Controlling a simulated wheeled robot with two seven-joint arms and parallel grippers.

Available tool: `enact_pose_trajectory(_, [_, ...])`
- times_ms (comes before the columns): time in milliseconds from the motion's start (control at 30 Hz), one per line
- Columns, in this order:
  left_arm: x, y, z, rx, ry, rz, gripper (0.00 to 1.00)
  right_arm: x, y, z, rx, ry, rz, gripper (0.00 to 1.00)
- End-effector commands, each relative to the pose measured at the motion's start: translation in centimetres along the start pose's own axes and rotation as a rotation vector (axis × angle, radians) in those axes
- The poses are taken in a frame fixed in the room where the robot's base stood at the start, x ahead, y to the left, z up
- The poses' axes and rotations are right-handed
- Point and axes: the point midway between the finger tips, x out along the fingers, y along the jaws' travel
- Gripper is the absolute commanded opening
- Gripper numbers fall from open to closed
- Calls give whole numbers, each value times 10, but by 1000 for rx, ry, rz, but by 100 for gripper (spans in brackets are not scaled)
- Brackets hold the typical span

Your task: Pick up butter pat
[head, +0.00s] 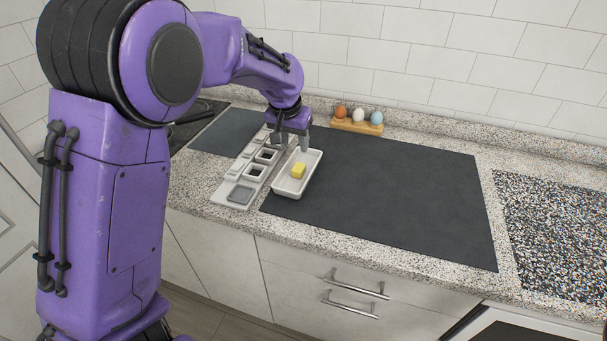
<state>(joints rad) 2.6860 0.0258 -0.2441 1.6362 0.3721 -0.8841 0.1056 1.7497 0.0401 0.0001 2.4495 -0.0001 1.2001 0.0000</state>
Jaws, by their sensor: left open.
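The butter pat (298,171) is a small yellow block lying in a white rectangular dish (287,190) on the dark mat. My left gripper (291,145) is open, above the far end of the dish and beyond the butter. Its fingers point down, and one finger shows over the dish's far end. Nothing shows between the fingers. The gripper appears apart from the butter. My right gripper is not in view.
A light tray with square compartments (232,190) stands close left of the dish. A wooden holder (350,126) with three eggs is by the back wall. The dark mat (400,200) is clear to the right. A speckled mat (560,230) lies farther right.

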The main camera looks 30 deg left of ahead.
Motion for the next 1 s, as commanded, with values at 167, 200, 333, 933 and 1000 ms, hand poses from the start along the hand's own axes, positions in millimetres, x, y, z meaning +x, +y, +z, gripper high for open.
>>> enact_pose_trajectory(167, [23,-6,4,-9,-5,-2,47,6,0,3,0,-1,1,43])
enact_pose_trajectory(200, [30,-7,5,-11,-5,-3,47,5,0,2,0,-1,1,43])
enact_pose_trajectory(333, [52,-11,6,-17,-4,-6,47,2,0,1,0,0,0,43])
enact_pose_trajectory(933, [113,-12,3,-16,-1,-6,47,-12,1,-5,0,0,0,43])
enact_pose_trajectory(1000, [113,-12,3,-15,-1,-5,37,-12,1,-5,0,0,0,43])
